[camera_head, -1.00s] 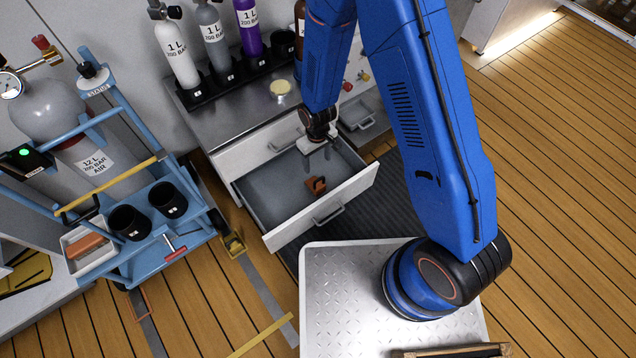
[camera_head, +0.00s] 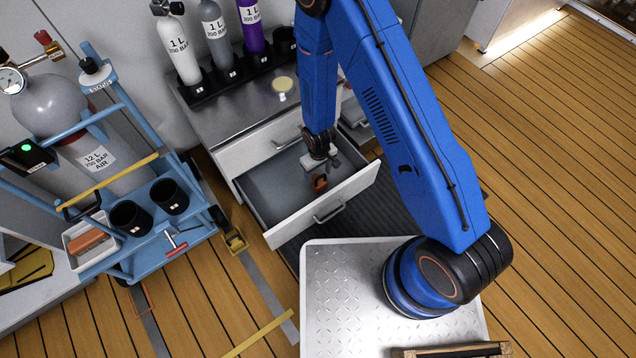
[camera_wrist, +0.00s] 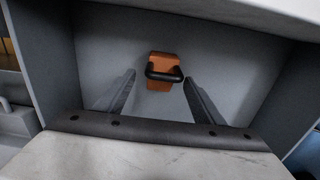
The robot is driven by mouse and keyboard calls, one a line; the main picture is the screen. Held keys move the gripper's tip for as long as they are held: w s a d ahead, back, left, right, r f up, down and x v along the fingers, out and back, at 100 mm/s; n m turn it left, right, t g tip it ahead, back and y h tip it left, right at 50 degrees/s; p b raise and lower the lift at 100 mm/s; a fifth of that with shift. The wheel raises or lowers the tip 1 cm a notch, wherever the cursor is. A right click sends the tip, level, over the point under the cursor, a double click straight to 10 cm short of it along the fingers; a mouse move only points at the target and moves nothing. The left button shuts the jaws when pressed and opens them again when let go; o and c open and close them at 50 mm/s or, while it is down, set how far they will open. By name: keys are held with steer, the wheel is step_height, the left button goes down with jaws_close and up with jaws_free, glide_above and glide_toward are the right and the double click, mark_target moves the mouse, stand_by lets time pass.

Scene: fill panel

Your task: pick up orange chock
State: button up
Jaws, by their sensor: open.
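The orange chock (camera_head: 319,183) lies on the floor of the open drawer (camera_head: 277,204). In the wrist view the orange chock (camera_wrist: 161,62) has a black handle-like bar across its front and lies a little beyond the fingertips, centred between them. My gripper (camera_wrist: 158,80) is open and empty, its two fingers spread on either side of the line to the chock. In the head view my gripper (camera_head: 320,165) is inside the drawer space, just above the chock, and partly covers it. I cannot tell the exact gap between them.
The steel counter (camera_head: 235,118) above holds several small bottles in a black rack. A blue cart (camera_head: 150,245) with a grey cylinder stands at the left. Wooden floor at the right is clear.

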steer(key=shift+a+f, duration=0.2)
steer(key=shift+f, duration=2.4)
steer(key=c, duration=1.4)
